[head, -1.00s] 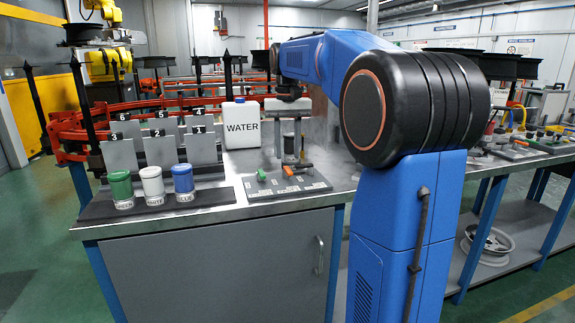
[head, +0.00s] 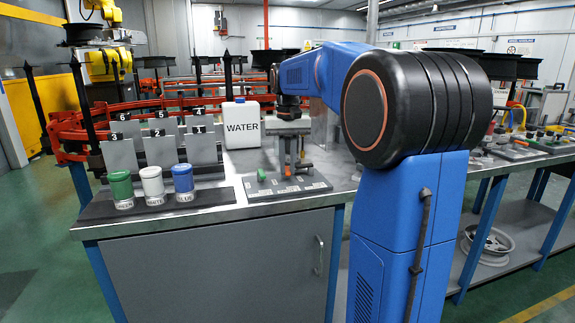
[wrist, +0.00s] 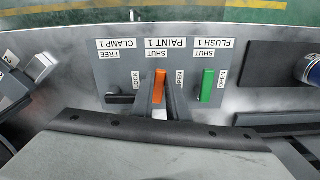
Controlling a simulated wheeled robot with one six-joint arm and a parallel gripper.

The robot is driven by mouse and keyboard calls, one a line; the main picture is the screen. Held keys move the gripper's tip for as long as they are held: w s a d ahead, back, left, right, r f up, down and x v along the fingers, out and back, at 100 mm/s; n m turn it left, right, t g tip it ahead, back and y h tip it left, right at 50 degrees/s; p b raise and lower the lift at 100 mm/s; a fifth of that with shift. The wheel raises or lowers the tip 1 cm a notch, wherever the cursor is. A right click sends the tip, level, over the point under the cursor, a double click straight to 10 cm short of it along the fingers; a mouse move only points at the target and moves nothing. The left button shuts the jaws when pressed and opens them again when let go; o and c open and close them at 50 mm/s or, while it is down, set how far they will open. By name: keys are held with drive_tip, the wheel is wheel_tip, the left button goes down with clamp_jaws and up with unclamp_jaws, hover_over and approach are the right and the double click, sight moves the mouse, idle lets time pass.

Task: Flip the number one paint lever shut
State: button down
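In the wrist view a grey panel (wrist: 118,66) carries upside-down labels for CLAMP 1, PAINT 1 and FLUSH 1. The orange PAINT 1 lever (wrist: 159,87) is in the middle, below its SHUT label, with an OPEN label to its right. It lies roughly parallel to the green FLUSH 1 lever (wrist: 208,86). My gripper (wrist: 161,105) has one finger on each side of the orange lever; whether both fingers touch it cannot be told. In the head view my gripper (head: 291,160) is low over the panel (head: 262,189) and partly hides the orange lever.
The black CLAMP 1 lever (wrist: 118,99) is left of the orange one in the wrist view. In the head view, green, white and blue paint pots (head: 183,180) stand left of the panel. A white WATER jug (head: 241,126) stands behind it. Numbered grey plates are at the back left.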

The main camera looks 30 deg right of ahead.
sight(289, 171)
drive_tip(key=shift+s+d+n, duration=0.1)
drive_tip(key=shift+d+n, duration=0.2)
drive_tip(key=shift+n, duration=0.7)
drive_tip(key=c, duration=1.7)
unclamp_jaws()
wheel_tip(289, 171, up, 17)
drive_tip(key=shift+r, duration=0.2)
